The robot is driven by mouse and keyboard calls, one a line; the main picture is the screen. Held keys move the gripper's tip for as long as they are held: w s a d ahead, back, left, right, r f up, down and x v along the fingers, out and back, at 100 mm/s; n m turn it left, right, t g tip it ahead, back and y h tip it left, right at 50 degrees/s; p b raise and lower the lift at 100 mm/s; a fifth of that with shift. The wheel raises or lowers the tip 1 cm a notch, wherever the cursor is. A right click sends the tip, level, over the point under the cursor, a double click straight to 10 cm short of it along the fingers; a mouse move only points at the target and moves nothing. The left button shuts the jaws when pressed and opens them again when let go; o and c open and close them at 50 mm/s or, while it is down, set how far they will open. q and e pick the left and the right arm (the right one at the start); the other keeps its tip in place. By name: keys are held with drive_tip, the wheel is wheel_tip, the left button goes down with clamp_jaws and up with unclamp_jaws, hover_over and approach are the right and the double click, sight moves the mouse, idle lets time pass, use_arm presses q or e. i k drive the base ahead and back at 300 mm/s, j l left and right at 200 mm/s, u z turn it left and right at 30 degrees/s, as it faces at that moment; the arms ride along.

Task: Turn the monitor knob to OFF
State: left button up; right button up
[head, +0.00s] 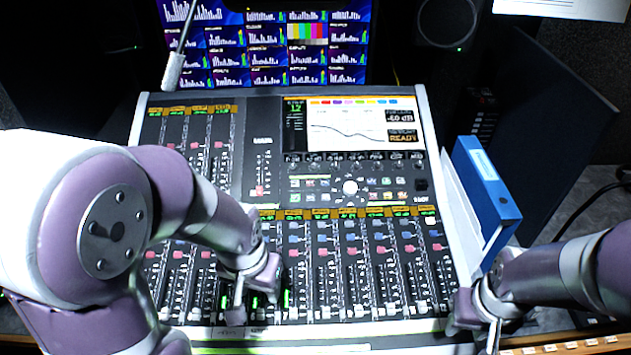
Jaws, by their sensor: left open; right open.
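A round white knob (350,187) sits on the mixing console (265,130), below its built-in screen. It is the most prominent knob in the head view, but I cannot read a label or OFF mark, so I cannot tell whether it is the monitor knob. My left gripper (254,297) is open and low over the faders at the console's front, left of and nearer than the knob. My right gripper (476,326) is open near the console's front right corner, away from the knob. My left arm hides part of the console's left side.
A blue binder (486,190) stands tilted with papers along the console's right side. A gooseneck microphone (174,70) rises at the back left. A wall monitor (265,45) and a speaker (447,22) are behind. The space above the console's middle is clear.

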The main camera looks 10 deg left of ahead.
sight(350, 188)
drive_tip(key=i+l, duration=0.1)
drive_tip(key=l, duration=0.35)
drive_tip(key=i+l, duration=0.1)
drive_tip(key=l, duration=0.3)
drive_tip(key=i+l+z, duration=0.1)
drive_tip(key=l, duration=0.35)
drive_tip(key=i+l, duration=0.15)
drive_tip(key=l, duration=0.25)
